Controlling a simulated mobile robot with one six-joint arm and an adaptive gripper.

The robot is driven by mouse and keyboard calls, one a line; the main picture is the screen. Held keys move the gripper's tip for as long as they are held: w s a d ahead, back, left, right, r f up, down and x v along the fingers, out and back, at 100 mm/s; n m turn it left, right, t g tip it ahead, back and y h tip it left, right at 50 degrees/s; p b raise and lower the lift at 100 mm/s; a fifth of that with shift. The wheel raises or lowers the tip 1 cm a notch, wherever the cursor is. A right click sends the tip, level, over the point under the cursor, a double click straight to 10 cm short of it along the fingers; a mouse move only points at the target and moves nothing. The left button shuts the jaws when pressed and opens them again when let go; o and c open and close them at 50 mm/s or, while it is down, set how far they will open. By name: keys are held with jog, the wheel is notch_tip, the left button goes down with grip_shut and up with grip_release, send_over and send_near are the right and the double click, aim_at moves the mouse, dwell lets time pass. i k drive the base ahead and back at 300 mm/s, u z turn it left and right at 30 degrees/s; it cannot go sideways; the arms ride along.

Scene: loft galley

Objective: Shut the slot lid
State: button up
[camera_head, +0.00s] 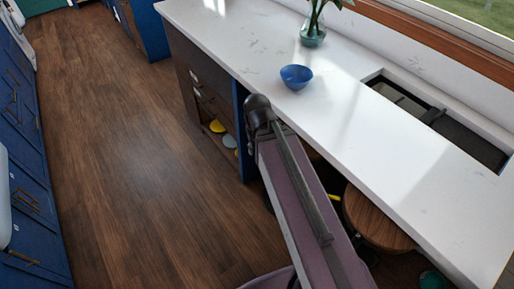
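I cannot make out a slot lid for certain. A dark rectangular opening (438,122) is set into the white counter at the right, with black and grey parts inside; I cannot tell whether any of these is a lid. The dark wooden unit (196,68) under the counter's left end has drawer-like fronts and an open shelf low down. My gripper's fingers are not in view. A long mauve and black part, which seems to be mine, rises from the bottom centre and hides part of the counter's front.
A blue bowl (296,77) and a glass vase (313,31) with green stems stand on the white counter (385,150). A round wooden stool (376,218) is partly under its front edge. Blue cabinets (28,185) line the left. The wooden floor (140,150) between is clear.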

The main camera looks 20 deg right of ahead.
aim_at(477, 147)
jog(key=k, duration=1.15)
jog(key=z, duration=0.7)
